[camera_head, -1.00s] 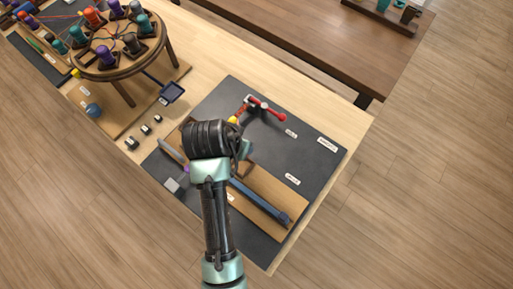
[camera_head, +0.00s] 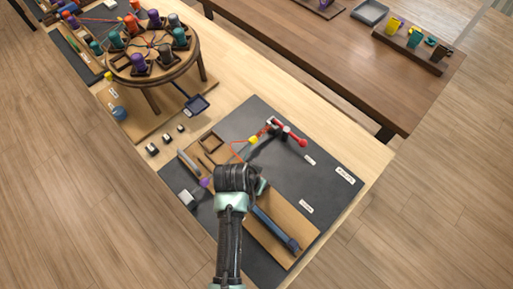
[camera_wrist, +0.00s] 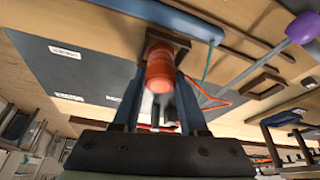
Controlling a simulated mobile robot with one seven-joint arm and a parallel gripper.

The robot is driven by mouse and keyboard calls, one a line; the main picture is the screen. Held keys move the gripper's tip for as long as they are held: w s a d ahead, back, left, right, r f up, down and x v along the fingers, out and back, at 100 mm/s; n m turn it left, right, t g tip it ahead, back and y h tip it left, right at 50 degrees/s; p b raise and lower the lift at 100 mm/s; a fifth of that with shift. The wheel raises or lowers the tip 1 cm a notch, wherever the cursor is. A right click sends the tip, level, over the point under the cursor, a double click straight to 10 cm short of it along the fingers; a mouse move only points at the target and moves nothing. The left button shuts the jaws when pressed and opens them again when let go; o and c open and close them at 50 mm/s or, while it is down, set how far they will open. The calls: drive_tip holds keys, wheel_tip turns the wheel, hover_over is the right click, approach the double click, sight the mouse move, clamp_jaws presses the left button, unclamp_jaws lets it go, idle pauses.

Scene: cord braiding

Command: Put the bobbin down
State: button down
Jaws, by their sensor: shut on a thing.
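The bobbin (camera_wrist: 159,68) is orange-red and shows end-on in the wrist view. My gripper (camera_wrist: 158,88) is shut on it, one finger on each side. The bobbin's far end is at a dark square wooden socket (camera_wrist: 178,40) on the wooden board; I cannot tell whether it rests in it. A red-orange cord (camera_wrist: 212,106) runs off to the right. In the head view my gripper (camera_head: 240,180) is over the wooden board (camera_head: 290,245), and the arm hides the bobbin.
A blue bar (camera_head: 275,229) lies on the board beside the gripper. A red-handled clamp (camera_head: 287,132) stands on the dark mat (camera_head: 325,195). The round braiding stand (camera_head: 150,75) with several bobbins is at the upper left.

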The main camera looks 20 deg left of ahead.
drive_tip(key=shift+f, duration=0.2)
drive_tip(key=shift+c, duration=2.2)
unclamp_jaws()
drive_tip(key=shift+r, duration=0.55)
drive_tip(key=v, duration=1.1)
drive_tip(key=shift+s+r+p, duration=0.15)
drive_tip(key=shift+r+p, duration=0.15)
